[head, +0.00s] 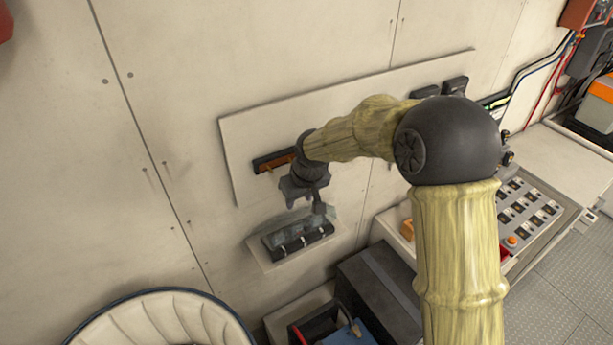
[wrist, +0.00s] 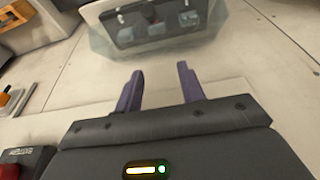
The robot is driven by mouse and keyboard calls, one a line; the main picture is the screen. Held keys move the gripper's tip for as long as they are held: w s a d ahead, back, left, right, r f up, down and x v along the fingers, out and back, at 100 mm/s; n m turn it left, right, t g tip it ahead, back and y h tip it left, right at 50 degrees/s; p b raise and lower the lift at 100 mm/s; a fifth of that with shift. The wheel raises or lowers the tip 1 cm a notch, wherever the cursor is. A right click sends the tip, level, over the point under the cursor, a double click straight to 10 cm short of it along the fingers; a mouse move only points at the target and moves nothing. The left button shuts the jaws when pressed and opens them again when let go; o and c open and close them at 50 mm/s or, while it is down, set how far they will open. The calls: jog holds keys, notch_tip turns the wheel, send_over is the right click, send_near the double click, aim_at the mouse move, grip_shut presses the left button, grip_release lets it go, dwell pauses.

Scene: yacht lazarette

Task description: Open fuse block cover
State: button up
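The fuse block (head: 300,243) is a dark strip with pale marks on a small beige plate low on the wall. It also shows at the top of the wrist view (wrist: 155,27). Its cover (head: 283,232) is clear, greyish plastic over the block; its clear edge (wrist: 105,45) shows in the wrist view. I cannot tell whether the cover is fully down or partly lifted. My gripper (wrist: 160,73) is open and empty, with its two dark purple fingers apart and pointing toward the cover. In the head view my gripper (head: 318,206) is just above the block, partly hiding it.
A dark bar with orange parts (head: 273,161) is on the large wall panel (head: 240,135) above. A red-and-blue box (head: 345,331) and dark case (head: 376,290) stand below. A switch panel (head: 530,212) is at right and a round cushioned rim (head: 165,318) at lower left.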

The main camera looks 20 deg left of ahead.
jog(key=b+v, duration=0.4)
jog(key=v, duration=1.2)
jog(key=shift+b, duration=0.35)
jog(key=shift+s+d+r, duration=0.1)
jog(key=shift+r, duration=0.05)
jog(key=d+f+m+h+b, duration=0.1)
jog(key=d+f+m+b, duration=0.15)
jog(key=d+f, duration=0.65)
jog(key=s+d+f+m+b, duration=0.1)
jog(key=s+d+f+m, duration=0.1)
jog(key=s+d+f, duration=0.2)
jog(key=s+d+f+m+h+b, duration=0.1)
jog(key=s+d+f, duration=0.3)
jog(key=d, duration=0.6)
jog(key=s+d+f+m+b, duration=0.1)
jog(key=s+d+f+m, duration=0.3)
jog(key=d+f, duration=0.3)
jog(key=shift+s+d+h, duration=0.15)
jog(key=shift+d+h, duration=0.05)
jog(key=shift+h, duration=0.1)
jog(key=shift+c, duration=0.2)
